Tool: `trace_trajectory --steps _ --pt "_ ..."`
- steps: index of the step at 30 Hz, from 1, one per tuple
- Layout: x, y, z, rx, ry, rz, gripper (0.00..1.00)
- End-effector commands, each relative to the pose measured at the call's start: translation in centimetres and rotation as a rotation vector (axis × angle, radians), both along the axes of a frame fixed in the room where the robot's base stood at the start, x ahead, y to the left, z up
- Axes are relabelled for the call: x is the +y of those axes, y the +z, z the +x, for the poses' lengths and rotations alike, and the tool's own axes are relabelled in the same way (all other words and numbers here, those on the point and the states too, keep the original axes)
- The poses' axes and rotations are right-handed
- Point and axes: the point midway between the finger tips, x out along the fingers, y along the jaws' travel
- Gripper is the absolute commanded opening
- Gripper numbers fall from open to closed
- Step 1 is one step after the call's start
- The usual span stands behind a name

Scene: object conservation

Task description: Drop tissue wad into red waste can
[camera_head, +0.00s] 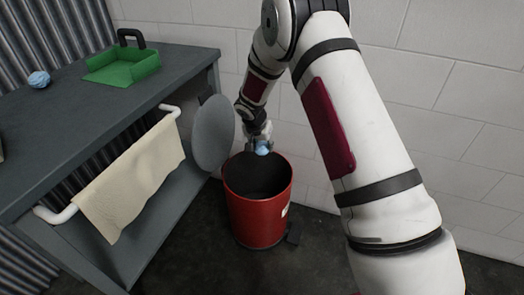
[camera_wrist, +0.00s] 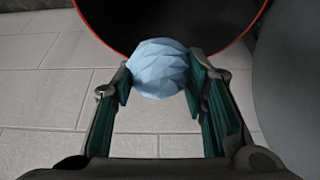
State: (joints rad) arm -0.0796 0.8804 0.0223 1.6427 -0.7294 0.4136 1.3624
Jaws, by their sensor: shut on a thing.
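A light blue crumpled tissue wad (camera_wrist: 159,68) sits between the fingertips of my gripper (camera_wrist: 162,82) in the wrist view. In the head view my gripper (camera_head: 261,146) is shut on the wad (camera_head: 263,150), just above the far side of the rim of the red waste can (camera_head: 258,218). The can stands upright on the floor with its round lid (camera_head: 213,133) swung up at its left. The can's dark inside and red rim (camera_wrist: 238,40) also show in the wrist view, beyond the wad. The can's bottom inside is too dark to make out.
A second blue wad (camera_head: 39,79) and a green tray (camera_head: 123,67) with a dark handle lie on the grey table (camera_head: 150,92) at left. A cream towel (camera_head: 133,180) hangs on the table's white rail. A block wall (camera_head: 455,100) stands behind the can.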

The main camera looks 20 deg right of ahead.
Motion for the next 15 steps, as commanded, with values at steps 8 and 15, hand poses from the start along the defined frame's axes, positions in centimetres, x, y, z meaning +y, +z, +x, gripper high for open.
trace_trajectory --steps 8,15 --pt "0.0 -1.6 0.1 0.0 -0.002 0.0 0.29" --pt "0.0 -4.4 0.0 0.001 -0.002 -0.001 0.29"
